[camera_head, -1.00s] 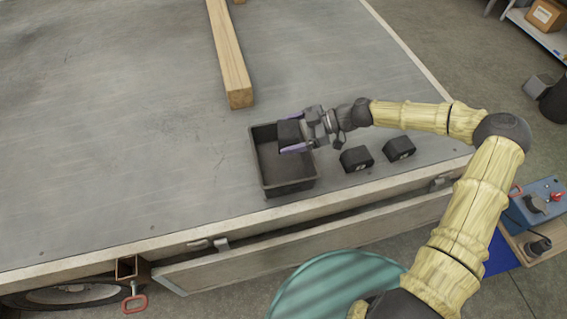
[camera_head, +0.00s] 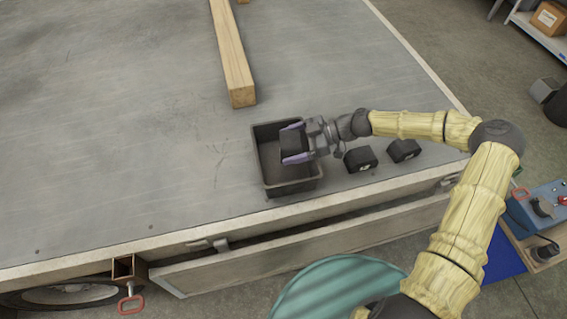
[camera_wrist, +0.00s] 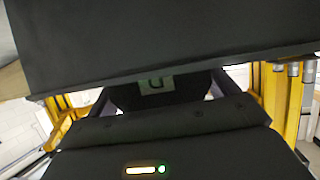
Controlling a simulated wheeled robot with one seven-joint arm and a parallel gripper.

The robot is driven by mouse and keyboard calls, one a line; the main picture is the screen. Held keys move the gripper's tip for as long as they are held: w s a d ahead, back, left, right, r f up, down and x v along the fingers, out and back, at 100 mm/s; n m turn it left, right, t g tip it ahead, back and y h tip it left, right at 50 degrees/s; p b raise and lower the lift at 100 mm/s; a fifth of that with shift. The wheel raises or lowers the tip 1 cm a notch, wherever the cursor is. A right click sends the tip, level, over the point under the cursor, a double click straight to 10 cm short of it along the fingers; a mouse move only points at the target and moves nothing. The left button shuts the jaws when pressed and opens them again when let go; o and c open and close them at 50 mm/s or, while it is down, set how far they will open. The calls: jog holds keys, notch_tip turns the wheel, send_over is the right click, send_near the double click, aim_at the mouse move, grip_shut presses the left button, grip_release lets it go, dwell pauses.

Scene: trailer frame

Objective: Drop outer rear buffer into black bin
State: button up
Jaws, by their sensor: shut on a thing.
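The black bin (camera_head: 262,165) is an open rectangular box on the grey trailer deck near its front edge. My gripper (camera_head: 294,143) reaches in from the right, over the bin's right half. It is shut on a black buffer (camera_head: 292,145), with its purple fingers on either side. In the wrist view the held buffer (camera_wrist: 155,88) shows a pale mark, between the fingers. A large dark surface covers the top there; I cannot tell if it is the bin. Two other black buffers, a nearer one (camera_head: 361,159) and a farther one (camera_head: 404,150), rest on the deck right of the bin.
A wooden beam (camera_head: 232,60) lies on the deck behind the bin. The deck (camera_head: 120,130) to the left is clear. A blue control box (camera_head: 541,205) stands at the right, and a teal round object (camera_head: 335,285) is below the trailer edge.

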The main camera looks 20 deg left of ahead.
jog(key=shift+f, duration=0.45)
jog(key=o, duration=1)
jog(key=shift+c, duration=0.2)
jog(key=b+v, duration=0.1)
jog(key=v, duration=1.6)
jog(key=shift+d, duration=0.2)
jog(key=shift+w, duration=0.15)
